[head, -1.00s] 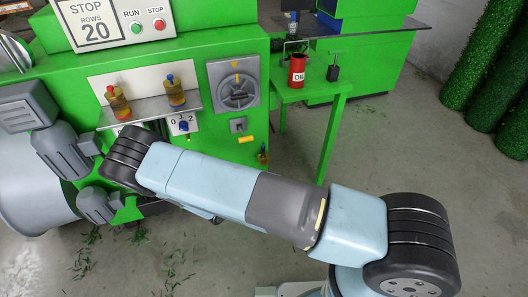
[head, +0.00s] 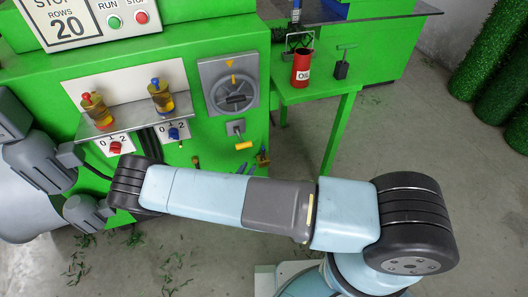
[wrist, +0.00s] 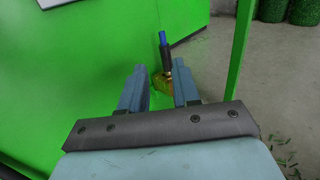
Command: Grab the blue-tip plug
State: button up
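The blue-tip plug (wrist: 165,52) shows in the wrist view, with a bright blue end on a dark body. It leans slightly and points upward in front of the green machine, beside a yellow-gold part (wrist: 162,83) low on it. My gripper (wrist: 157,75) is open and its two blue-grey fingers stand apart. The plug appears just past the fingertips, nearer the right finger, and not clasped. How far it is in depth is hard to tell. In the head view my arm hides most of the gripper, and small blue bits above the arm are too small to identify.
The green machine (head: 215,140) carries a dial (head: 232,92), a yellow-handled lever (head: 243,145) and two amber oil cups. A green side table (head: 320,92) with a red oil can (head: 301,68) stands to the right. Open floor lies at the right.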

aim_at(262, 149)
jog(key=x, duration=1.3)
jog(key=shift+w+d+r, duration=0.15)
jog(key=shift+w+d, duration=0.05)
jog(key=shift+d, duration=0.25)
jog(key=shift+c, duration=0.2)
grip_shut()
